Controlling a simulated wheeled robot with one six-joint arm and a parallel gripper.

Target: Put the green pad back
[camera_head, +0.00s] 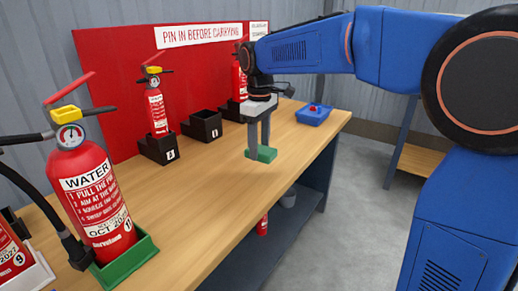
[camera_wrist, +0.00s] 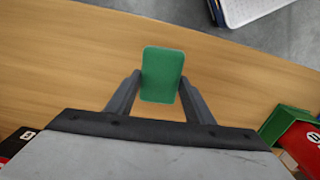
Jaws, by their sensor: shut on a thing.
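The green pad (camera_head: 266,154) is a small flat green block. My gripper (camera_head: 259,150) is shut on it over the wooden bench, right of the black holders. In the wrist view the green pad (camera_wrist: 161,74) sits between the two grey fingers of my gripper (camera_wrist: 160,95). The pad looks a little above the bench top, but the exact gap cannot be told.
A water extinguisher (camera_head: 92,195) stands in a green holder (camera_head: 135,262) at the near left. Another extinguisher (camera_head: 157,110) stands in a black holder, with an empty black holder (camera_head: 206,125) beside it. A blue tray (camera_head: 314,116) lies at the bench's far end.

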